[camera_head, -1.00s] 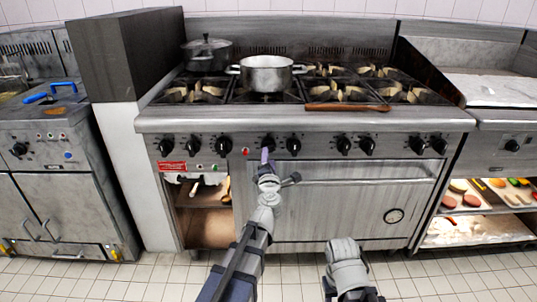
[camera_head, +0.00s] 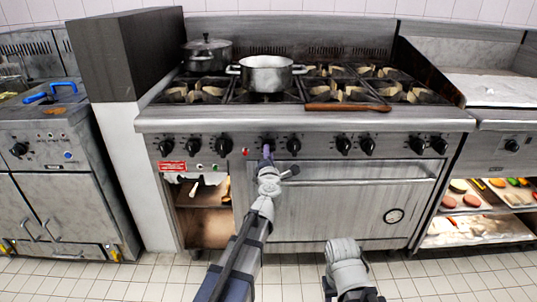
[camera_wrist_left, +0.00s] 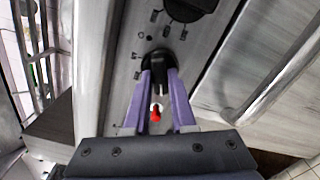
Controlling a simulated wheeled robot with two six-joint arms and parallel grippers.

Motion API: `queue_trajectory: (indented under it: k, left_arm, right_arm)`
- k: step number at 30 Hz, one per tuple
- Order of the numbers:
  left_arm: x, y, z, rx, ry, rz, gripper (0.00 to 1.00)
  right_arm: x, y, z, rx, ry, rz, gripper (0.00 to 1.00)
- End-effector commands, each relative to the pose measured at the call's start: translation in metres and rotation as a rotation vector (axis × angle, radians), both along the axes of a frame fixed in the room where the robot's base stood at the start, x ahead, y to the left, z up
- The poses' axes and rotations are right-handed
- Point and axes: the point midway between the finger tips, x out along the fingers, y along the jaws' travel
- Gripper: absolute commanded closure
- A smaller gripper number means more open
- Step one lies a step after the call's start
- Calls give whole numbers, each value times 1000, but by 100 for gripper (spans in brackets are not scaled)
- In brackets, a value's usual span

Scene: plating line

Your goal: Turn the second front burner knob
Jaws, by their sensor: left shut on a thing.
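The stove's front panel carries a row of black burner knobs. My left gripper (camera_head: 267,155) reaches up to the black knob (camera_head: 268,142) left of the panel's middle, with another knob (camera_head: 293,145) just to its right. In the left wrist view the two purple fingers of my left gripper (camera_wrist_left: 159,78) stand on either side of a black knob (camera_wrist_left: 157,58) and are shut on it. The fingers partly hide the knob in the head view. My right arm shows at the bottom of the head view, but its gripper fingers cannot be seen.
A lidless pot (camera_head: 266,75) and a lidded pot (camera_head: 207,54) stand on the stove. The oven handle (camera_head: 355,181) sticks out below the knobs. A red object (camera_wrist_left: 155,112) shows between the fingers in the wrist view.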

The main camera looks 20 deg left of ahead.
Motion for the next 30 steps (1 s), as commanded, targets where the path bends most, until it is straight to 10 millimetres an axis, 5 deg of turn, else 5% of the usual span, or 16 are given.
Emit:
queue_trajectory:
  k: [17, 30]
  left_arm:
    - [0, 0, 0, 45, 13, 0, 100]
    - [0, 0, 0, 339, 97, -1, 100]
  right_arm:
    - [0, 0, 0, 0, 0, 0, 50]
    - [0, 0, 0, 0, 0, 0, 50]
